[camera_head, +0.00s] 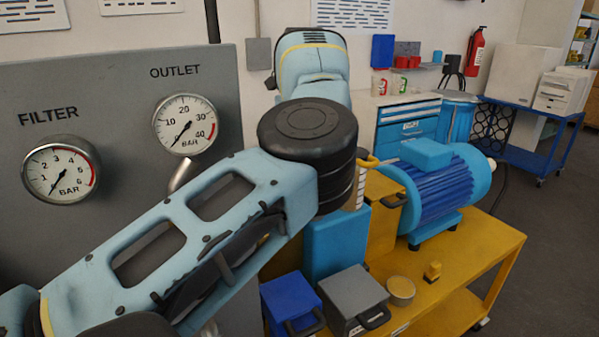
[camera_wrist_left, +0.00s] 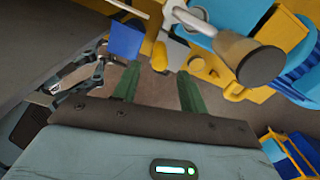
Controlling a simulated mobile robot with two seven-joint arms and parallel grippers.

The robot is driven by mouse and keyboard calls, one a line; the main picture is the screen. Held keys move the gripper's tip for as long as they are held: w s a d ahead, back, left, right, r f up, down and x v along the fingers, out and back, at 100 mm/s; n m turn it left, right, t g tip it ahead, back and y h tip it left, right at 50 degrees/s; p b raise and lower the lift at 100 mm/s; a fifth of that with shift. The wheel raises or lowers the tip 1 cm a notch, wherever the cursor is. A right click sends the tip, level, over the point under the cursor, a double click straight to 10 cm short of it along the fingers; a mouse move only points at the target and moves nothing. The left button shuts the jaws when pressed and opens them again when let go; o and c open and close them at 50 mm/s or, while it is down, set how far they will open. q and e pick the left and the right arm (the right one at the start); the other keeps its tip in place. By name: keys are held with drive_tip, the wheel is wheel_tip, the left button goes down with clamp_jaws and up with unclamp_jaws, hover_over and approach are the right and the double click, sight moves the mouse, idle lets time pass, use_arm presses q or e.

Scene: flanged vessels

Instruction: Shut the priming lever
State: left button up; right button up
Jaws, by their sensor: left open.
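In the left wrist view, a pale rod with a broad dark knob (camera_wrist_left: 262,66) reaches in from the top, right of my fingers; it may be the priming lever, but I cannot be sure. A small yellow piece (camera_wrist_left: 160,55) shows just beyond the fingertips, near a pale upright part. My left gripper (camera_wrist_left: 158,72) is open, its two green fingers apart with nothing between them. In the head view my left arm crosses the picture and hides its gripper. I cannot make out the lever there.
A grey panel with a filter gauge (camera_head: 61,169) and an outlet gauge (camera_head: 184,124) stands at left. A yellow cart (camera_head: 455,262) carries a blue motor (camera_head: 440,190), a grey box (camera_head: 352,297) and a blue box (camera_head: 290,300).

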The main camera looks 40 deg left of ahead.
use_arm(q)
drive_tip(key=shift+a+f+p, duration=0.1)
drive_tip(key=shift+f+p, duration=0.2)
drive_tip(key=shift+f, duration=3.6)
clamp_jaws()
